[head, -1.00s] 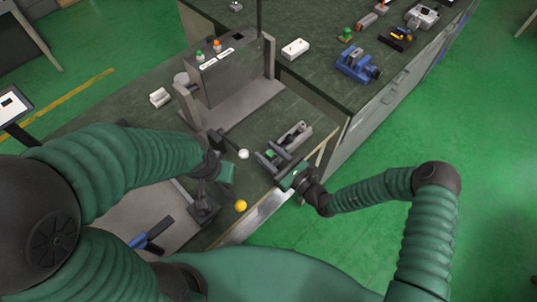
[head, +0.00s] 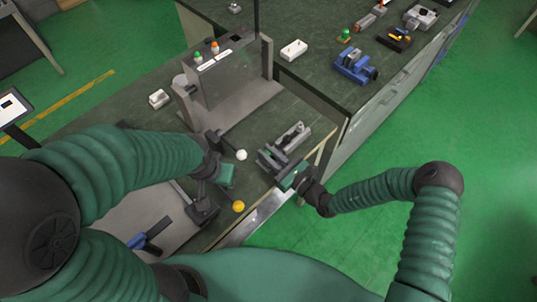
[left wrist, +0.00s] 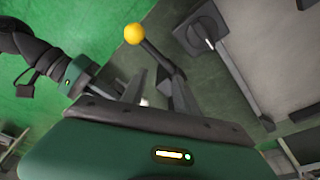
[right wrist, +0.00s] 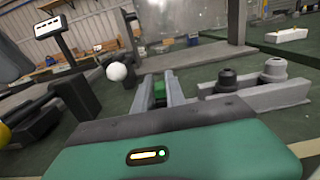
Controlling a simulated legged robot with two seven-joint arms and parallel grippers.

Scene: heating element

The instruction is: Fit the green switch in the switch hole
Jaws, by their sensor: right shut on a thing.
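My right gripper (right wrist: 161,88) is shut on the green switch (right wrist: 160,91), which shows as a small green piece between the fingers in the right wrist view. In the head view this gripper (head: 272,159) is low beside a grey fixture (head: 296,136) near the bench's front edge, and the switch is hidden there. The grey control box (head: 228,66) stands further back, with a green and an orange button on top and a dark spot that may be the switch hole (head: 238,37).
A white ball knob (head: 241,155) and a yellow ball knob (head: 238,206) stand between the grippers. A blue device (head: 354,66) and a white block (head: 294,49) are on the rear bench. A small white block (head: 159,98) lies left of the box.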

